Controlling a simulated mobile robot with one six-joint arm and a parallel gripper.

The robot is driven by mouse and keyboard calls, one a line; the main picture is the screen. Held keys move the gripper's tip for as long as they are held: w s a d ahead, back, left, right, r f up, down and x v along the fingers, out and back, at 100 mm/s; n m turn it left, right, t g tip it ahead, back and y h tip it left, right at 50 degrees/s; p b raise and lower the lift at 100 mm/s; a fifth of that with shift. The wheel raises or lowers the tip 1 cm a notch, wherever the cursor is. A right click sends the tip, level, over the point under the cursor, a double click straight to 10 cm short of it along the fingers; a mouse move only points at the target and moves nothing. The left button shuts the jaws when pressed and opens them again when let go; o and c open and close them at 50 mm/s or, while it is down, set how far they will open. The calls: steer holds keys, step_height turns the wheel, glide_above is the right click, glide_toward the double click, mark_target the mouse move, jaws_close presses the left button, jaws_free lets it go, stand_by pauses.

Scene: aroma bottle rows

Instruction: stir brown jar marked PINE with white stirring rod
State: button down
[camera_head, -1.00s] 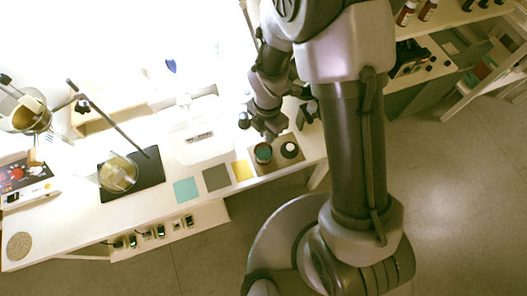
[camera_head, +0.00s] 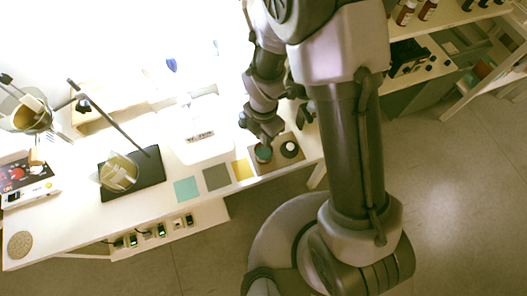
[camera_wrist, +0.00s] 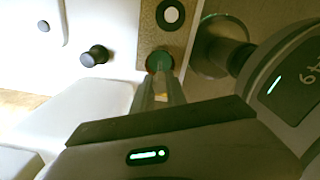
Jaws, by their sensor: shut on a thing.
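The jar (camera_head: 263,154) stands on a brown board near the table's front edge, its round mouth showing teal inside. No PINE marking can be read. My gripper (camera_head: 265,139) points down right over this jar. In the wrist view the fingertips (camera_wrist: 160,76) are close together and meet the jar's teal opening (camera_wrist: 159,61). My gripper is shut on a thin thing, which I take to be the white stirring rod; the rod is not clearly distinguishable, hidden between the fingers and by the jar.
A black round piece with a white centre (camera_head: 289,149) sits beside the jar on the brown board (camera_head: 284,166). Yellow, grey and teal squares lie to the left. A black stand (camera_head: 132,173) with a glass vessel is further left. A black knob (camera_wrist: 96,56) shows in the wrist view.

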steer(key=shift+r, duration=0.1)
step_height(320, 180, up, 8)
steer(key=p, duration=0.6)
steer(key=shift+p, duration=0.4)
steer(key=shift+f, duration=0.25)
